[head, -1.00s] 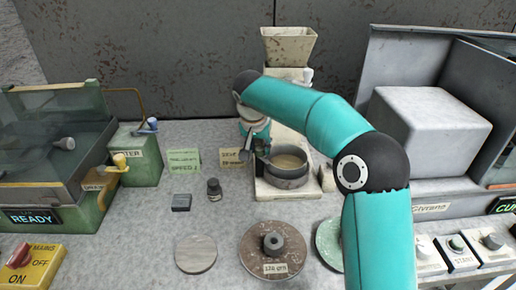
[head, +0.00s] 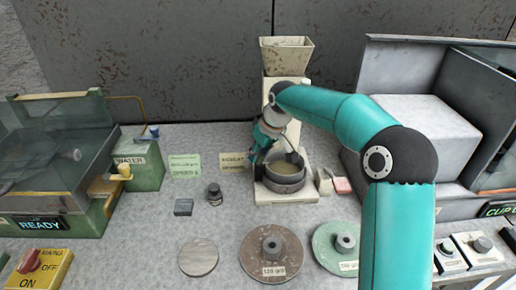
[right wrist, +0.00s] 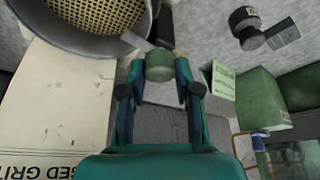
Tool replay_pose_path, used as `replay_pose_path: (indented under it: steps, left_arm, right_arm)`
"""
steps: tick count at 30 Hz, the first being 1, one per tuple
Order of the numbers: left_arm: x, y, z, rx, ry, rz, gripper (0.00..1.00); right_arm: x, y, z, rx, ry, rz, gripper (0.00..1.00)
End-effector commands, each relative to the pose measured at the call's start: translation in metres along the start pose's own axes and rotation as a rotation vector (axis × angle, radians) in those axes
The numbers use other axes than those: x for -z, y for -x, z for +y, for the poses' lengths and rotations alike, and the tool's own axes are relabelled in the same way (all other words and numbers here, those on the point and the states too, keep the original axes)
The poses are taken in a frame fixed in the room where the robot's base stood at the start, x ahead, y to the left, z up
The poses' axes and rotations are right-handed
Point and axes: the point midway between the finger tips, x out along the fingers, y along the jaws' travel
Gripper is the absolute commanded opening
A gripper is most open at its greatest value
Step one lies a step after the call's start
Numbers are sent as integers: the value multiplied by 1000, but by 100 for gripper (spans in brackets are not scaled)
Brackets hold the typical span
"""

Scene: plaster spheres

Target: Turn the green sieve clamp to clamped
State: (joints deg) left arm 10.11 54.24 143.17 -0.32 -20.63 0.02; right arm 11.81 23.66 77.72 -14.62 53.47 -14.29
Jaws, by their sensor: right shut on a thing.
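The sieve (head: 284,184) is a round grey pan on the cream machine's base; its yellowish mesh (right wrist: 98,14) shows at the top left of the right wrist view. The green sieve clamp (right wrist: 159,66) is a rounded knob beside the sieve's rim, on a dark and light lever. My right gripper (right wrist: 159,76) is shut on this knob, one finger on each side. In the head view my right gripper (head: 260,151) is at the left side of the sieve, and its wrist hides the clamp. I cannot read the clamp's position. My left gripper is out of view.
The cream machine with a hopper (head: 286,54) stands behind the sieve. A green WATER box (head: 138,163) and a glass-lidded tank (head: 62,150) are at left. Discs (head: 272,253) lie in front. A grey cabinet (head: 405,75) is at right.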

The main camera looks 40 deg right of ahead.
Motion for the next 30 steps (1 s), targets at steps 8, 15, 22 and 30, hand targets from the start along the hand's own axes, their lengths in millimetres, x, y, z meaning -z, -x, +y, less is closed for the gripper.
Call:
replay_pose_path:
  steps: [8,15,22,30]
  left_arm:
    - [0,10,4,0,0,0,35]
    - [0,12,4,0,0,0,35]
    - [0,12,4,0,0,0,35]
    - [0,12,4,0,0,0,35]
  right_arm:
    - [4,3,2,45,121,12,0]
    - [4,2,2,59,156,12,0]
    - [4,2,2,59,158,13,0]
    - [3,2,2,60,158,10,57]
